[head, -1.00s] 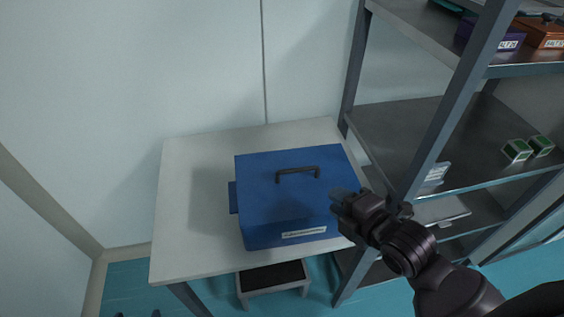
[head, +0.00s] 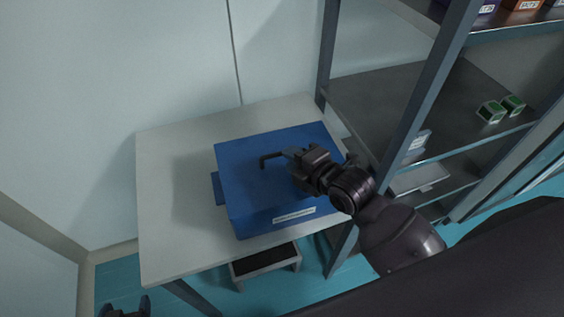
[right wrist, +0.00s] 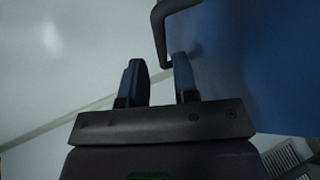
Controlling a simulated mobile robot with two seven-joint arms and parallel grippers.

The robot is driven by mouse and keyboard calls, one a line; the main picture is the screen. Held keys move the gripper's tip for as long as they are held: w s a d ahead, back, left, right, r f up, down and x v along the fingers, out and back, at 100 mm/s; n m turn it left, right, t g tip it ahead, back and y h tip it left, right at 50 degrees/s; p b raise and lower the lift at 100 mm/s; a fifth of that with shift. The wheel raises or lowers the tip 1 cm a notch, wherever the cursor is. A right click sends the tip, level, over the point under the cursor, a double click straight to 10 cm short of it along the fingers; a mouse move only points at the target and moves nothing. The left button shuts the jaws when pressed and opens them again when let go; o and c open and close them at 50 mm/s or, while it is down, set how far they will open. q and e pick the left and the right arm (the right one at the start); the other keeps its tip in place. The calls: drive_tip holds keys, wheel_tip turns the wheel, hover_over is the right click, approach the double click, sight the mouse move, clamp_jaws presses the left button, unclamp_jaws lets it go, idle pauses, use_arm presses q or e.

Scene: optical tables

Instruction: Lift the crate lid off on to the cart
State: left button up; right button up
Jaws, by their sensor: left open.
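The blue crate (head: 262,203) stands on a white-topped table, with its blue lid (head: 235,160) on top. The lid's dark bar handle (head: 267,158) is partly hidden by my right gripper (head: 290,154), which is over the lid, fingers toward the handle. In the right wrist view my right gripper (right wrist: 160,72) is open, its two fingers apart. The handle (right wrist: 158,32) shows at the fingertips there; I cannot tell whether it is between them. My left gripper (head: 124,307) is open at the bottom left edge, away from the crate. I see no clear cart.
The table (head: 165,190) is bare left of the crate. A grey shelf rack (head: 400,125) stands close on the right, its post near my right arm. It holds small green boxes (head: 491,112). A low stool (head: 265,261) stands under the table's front edge.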

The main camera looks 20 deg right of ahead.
sight(282, 159)
drive_tip(key=shift+p+x, duration=0.3)
drive_tip(key=shift+x, duration=2.05)
drive_tip(key=shift+f, duration=0.1)
drive_tip(key=shift+c, duration=0.2)
clamp_jaws()
